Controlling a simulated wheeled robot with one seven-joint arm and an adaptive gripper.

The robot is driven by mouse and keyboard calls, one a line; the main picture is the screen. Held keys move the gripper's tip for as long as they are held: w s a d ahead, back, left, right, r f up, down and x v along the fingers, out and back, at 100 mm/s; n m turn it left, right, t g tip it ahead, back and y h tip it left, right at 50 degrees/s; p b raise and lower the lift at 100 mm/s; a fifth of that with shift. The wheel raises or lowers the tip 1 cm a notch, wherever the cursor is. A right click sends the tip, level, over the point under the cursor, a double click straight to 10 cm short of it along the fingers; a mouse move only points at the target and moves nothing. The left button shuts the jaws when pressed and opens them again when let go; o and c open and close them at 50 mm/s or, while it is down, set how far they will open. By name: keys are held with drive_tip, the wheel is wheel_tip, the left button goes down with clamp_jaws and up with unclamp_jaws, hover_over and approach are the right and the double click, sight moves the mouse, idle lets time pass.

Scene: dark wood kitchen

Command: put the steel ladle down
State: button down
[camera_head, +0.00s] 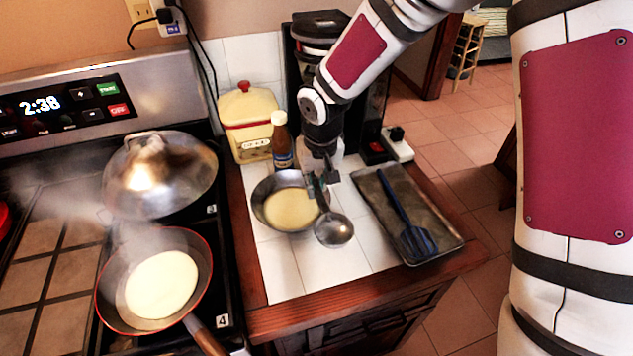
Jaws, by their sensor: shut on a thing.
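My gripper (322,187) is shut on the steel ladle (334,230) and points down over the white-tiled counter. The ladle's round bowl hangs just below and to the right of the fingers. It overlaps the right rim of a steel bowl of pale batter (289,207) in the picture. The ladle's handle is mostly hidden by my gripper. I cannot tell whether the ladle touches the counter or hovers above it.
A dark tray (436,251) holding a blue spatula (412,235) lies right of the ladle. A brown bottle (281,145), yellow canister (248,118) and black coffee machine (300,60) stand behind. Bare tiles (290,265) lie in front. A steaming pan (113,285) sits on the stove.

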sight(319, 193)
drive_tip(key=shift+f, duration=0.15)
drive_tip(key=c, duration=1.5)
unclamp_jaws()
wheel_tip(319, 193, up, 12)
drive_tip(key=s, duration=0.2)
drive_tip(key=s+d+r+m+t+h, duration=0.1)
drive_tip(key=s+d+r+t, duration=0.1)
drive_tip(key=s+d+r, duration=0.85)
drive_tip(key=s+d, duration=0.1)
drive_tip(key=s, duration=0.2)
drive_tip(key=s+d+r+m, duration=0.1)
drive_tip(key=s+d, duration=0.2)
drive_tip(key=s, duration=0.2)
drive_tip(key=s+d+r+m+t, duration=0.1)
drive_tip(key=s+d, duration=0.2)
drive_tip(key=s, duration=0.1)
drive_tip(key=shift+s+d, duration=0.1)
drive_tip(key=shift+s, duration=0.05)
